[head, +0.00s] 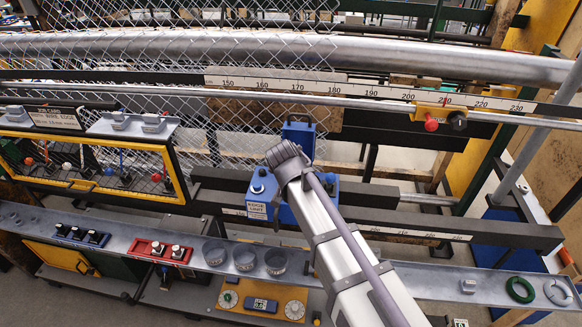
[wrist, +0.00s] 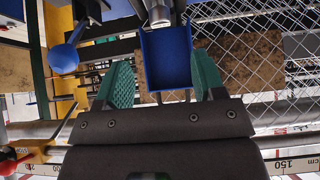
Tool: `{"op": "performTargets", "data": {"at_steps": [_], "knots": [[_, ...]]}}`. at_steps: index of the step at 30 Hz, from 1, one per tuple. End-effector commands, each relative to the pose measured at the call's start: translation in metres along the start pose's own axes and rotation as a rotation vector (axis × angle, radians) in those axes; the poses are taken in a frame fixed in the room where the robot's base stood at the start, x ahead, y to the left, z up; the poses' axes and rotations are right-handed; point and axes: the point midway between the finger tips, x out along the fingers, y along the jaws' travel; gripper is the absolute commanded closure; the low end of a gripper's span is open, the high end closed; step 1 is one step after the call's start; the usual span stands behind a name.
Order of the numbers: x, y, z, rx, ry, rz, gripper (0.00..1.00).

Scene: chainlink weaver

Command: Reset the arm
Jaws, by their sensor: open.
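A blue open-topped bin or plate (wrist: 166,58) lies beyond and between the fingers. I cannot tell whether they touch it.
Chain-link mesh (head: 200,50) hangs behind a long ruler (head: 370,90). A yellow block with red and black knobs (head: 440,117) sits on the ruler rail. A front shelf (head: 420,280) carries metal cups (head: 244,257), a red switch box (head: 158,250) and a green ring (head: 520,290).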

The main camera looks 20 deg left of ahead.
Motion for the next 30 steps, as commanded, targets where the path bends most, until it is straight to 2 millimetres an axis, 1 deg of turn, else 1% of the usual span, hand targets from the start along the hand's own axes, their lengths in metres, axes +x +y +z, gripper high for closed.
{"op": "performTargets", "data": {"at_steps": [6, 8, 10, 11, 12, 14, 15, 17, 18, 20, 21, 22, 24, 27, 30], "knots": [[0.000, 0.000, 0.000, -0.006, 0.000, 0.000, 0.37], [0.000, 0.002, 0.004, -0.056, -0.024, 0.011, 0.37], [-0.011, 0.014, 0.033, -0.155, -0.132, 0.025, 0.37], [-0.014, 0.026, 0.052, -0.192, -0.188, 0.027, 0.37], [-0.008, 0.052, 0.078, -0.217, -0.262, 0.036, 0.37], [0.001, 0.098, 0.117, -0.228, -0.372, 0.042, 0.37], [0.007, 0.130, 0.143, -0.222, -0.443, 0.042, 0.37], [0.015, 0.178, 0.182, -0.193, -0.540, 0.033, 0.37], [0.019, 0.209, 0.209, -0.161, -0.594, 0.025, 0.37], [0.025, 0.251, 0.246, -0.098, -0.658, 0.013, 0.37], [0.029, 0.276, 0.269, -0.044, -0.686, 0.010, 0.37], [0.032, 0.293, 0.282, 0.000, -0.699, 0.012, 0.37], [0.038, 0.327, 0.304, 0.092, -0.703, 0.030, 0.37], [0.044, 0.356, 0.313, 0.163, -0.700, 0.058, 0.37], [0.042, 0.365, 0.312, 0.184, -0.699, 0.066, 0.37]]}}
